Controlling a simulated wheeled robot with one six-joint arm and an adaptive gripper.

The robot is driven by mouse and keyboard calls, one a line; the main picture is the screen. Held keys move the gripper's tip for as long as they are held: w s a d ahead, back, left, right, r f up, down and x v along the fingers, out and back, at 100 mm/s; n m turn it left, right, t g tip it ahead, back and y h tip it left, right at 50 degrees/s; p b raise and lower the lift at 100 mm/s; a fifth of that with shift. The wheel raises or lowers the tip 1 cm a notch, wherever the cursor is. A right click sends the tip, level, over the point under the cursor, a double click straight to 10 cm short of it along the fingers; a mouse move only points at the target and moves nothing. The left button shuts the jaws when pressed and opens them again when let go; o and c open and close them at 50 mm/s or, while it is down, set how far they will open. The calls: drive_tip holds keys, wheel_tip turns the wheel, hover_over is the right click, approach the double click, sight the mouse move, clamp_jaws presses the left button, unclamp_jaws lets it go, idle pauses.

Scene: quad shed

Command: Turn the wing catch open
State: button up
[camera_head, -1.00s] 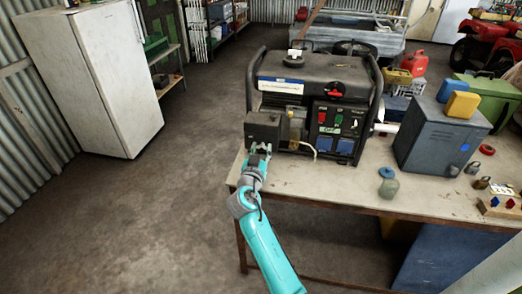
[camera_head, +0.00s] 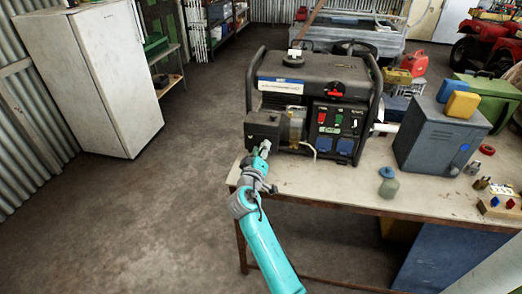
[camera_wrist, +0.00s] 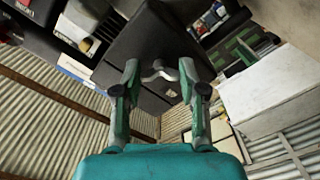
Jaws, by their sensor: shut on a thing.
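The generator (camera_head: 313,90) stands on the workbench, with a dark box-shaped cover (camera_head: 262,128) at its front left. The cover also fills the upper middle of the wrist view (camera_wrist: 150,38). The pale metal wing catch (camera_wrist: 157,72) sits on the face of this cover. My gripper (camera_wrist: 158,70) is shut on the wing catch, with one finger at each wing. In the head view my gripper (camera_head: 264,148) is at the front of the cover, rolled to one side, and hides the catch there.
The workbench (camera_head: 330,185) is bare in front of the generator. To the right stand a grey metal box (camera_head: 440,135) with sponges on top, a small jar (camera_head: 389,188) and padlocks (camera_head: 481,183). A white fridge (camera_head: 100,80) stands at left, with open floor between.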

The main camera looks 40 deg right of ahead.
drive_tip(key=n, duration=0.8)
drive_tip(key=shift+n, duration=0.3)
idle(0.3)
drive_tip(key=o, duration=1.1)
drive_tip(key=shift+o, duration=0.2)
drive_tip(key=v, duration=1.2)
